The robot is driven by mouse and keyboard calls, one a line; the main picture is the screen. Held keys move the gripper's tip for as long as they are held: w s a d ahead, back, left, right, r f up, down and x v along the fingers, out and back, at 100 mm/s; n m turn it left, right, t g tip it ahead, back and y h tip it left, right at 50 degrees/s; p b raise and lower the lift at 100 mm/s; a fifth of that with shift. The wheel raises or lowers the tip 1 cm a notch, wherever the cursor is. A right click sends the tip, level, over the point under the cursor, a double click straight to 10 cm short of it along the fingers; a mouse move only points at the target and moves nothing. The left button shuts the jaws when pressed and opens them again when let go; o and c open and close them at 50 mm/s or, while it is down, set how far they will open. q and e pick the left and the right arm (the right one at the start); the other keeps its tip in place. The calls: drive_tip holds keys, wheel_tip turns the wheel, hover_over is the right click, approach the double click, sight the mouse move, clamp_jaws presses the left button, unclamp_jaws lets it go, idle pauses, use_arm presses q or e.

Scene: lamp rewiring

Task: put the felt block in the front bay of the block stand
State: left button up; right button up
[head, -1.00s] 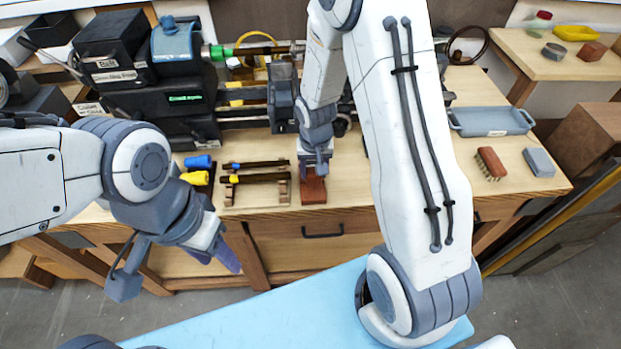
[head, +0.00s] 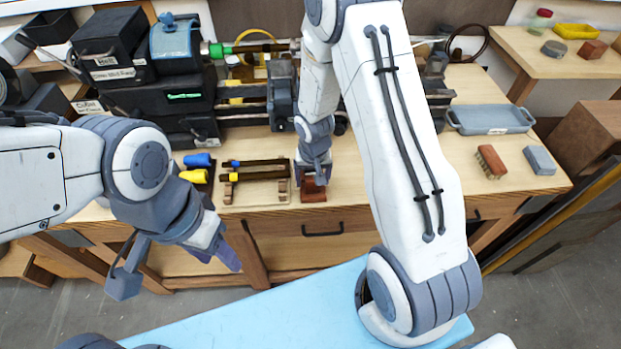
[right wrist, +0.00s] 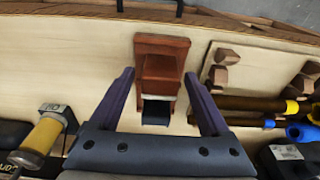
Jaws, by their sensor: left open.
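The block stand (head: 313,193) is a small reddish-brown wooden piece near the bench's front edge, partly hidden by my right gripper (head: 312,180). In the right wrist view the stand (right wrist: 170,44) lies between the two purple fingers of that gripper (right wrist: 159,74), which are spread apart with a gap on each side. A dark grey piece (right wrist: 155,112) sits at the stand's end nearer the wrist; I cannot tell if it is felt. A blue-grey block (head: 539,160) lies at the bench's right; its material is also unclear. My left gripper (head: 230,260) is open and empty before the bench.
A brush (head: 490,162) lies beside the blue-grey block, with a grey tray (head: 492,120) behind. Wooden racks with dark rods (head: 257,178) stand just left of the stand. A lathe-like machine (head: 283,95) runs behind.

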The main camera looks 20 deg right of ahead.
sight(313, 181)
drive_tip(key=shift+r, duration=0.1)
drive_tip(key=shift+r+p, duration=0.25)
drive_tip(key=shift+p, duration=0.05)
wheel_tip(313, 181, up, 11)
drive_tip(key=s+b, duration=0.1)
drive_tip(key=s+a+r+n, duration=0.3)
drive_tip(key=s+a, duration=0.2)
drive_tip(key=s, duration=0.2)
drive_tip(key=s+a+r+n+g+y, duration=0.1)
drive_tip(key=s+a+r+n, duration=0.2)
drive_tip(key=s, duration=0.5)
drive_tip(key=s+a+r+n, duration=0.4)
drive_tip(key=s+a, duration=0.2)
drive_tip(key=s, duration=0.1)
drive_tip(key=shift+s+a+n, duration=0.3)
drive_tip(key=shift+s+a, duration=0.05)
drive_tip(key=shift+r, duration=0.1)
